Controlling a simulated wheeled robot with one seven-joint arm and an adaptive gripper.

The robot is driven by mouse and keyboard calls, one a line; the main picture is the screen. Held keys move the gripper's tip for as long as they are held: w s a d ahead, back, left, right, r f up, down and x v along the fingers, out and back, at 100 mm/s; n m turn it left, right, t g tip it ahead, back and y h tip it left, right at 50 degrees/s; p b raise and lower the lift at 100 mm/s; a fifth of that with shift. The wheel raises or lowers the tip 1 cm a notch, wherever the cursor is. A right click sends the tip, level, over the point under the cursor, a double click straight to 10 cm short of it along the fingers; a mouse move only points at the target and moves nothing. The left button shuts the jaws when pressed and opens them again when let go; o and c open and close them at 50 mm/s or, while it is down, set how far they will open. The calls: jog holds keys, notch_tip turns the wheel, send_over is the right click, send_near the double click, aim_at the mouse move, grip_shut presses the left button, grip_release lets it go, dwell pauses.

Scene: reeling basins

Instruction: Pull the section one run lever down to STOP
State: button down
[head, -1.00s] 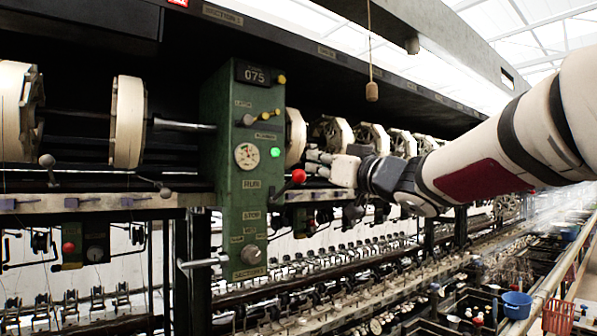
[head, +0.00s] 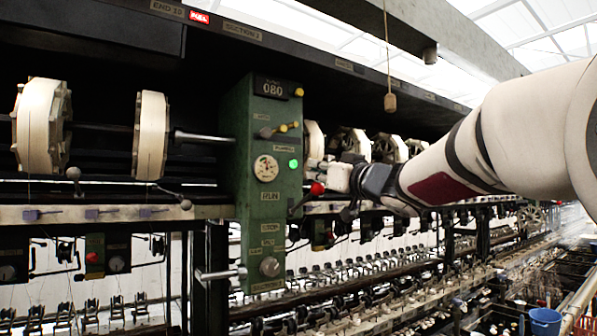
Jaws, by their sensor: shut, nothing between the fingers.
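The green section panel (head: 240,150) stands upright in the middle, with a RUN label (head: 270,196) above a STOP label (head: 270,228). The run lever, tipped by a red ball knob (head: 317,188), sticks out from the panel's right side. It tilts up to the right, with the knob near the height of the RUN label. My gripper (head: 326,174) is shut and empty, just above and right of the knob. Whether it touches the knob I cannot tell. A green lamp (head: 294,163) is lit and the counter (head: 271,88) reads 080.
White reels (head: 150,135) sit at left, with more behind my gripper. A wooden pull (head: 390,102) hangs on a cord above my arm. A blue bucket (head: 545,322) stands lower right.

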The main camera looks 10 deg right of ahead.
aim_at(322, 191)
jog(key=shift+f, duration=0.15)
jog(key=shift+f, duration=0.4)
jog(key=shift+s+d+f+b, duration=0.1)
jog(key=shift+s+f+b, duration=0.15)
jog(key=shift+f, duration=0.35)
jog(key=shift+s+d+f+b, duration=0.1)
jog(key=shift+f+b, duration=0.2)
jog(key=shift+f, duration=0.25)
jog(key=shift+s+f+b, duration=0.2)
jog(key=shift+f+b, duration=0.1)
jog(key=shift+f, duration=0.3)
jog(key=shift+f+b, duration=0.85)
jog(key=shift+f, duration=0.65)
jog(key=shift+s+d+r+p, duration=0.15)
jog(key=shift+s+r+p, duration=0.1)
jog(key=shift+r+p, duration=0.55)
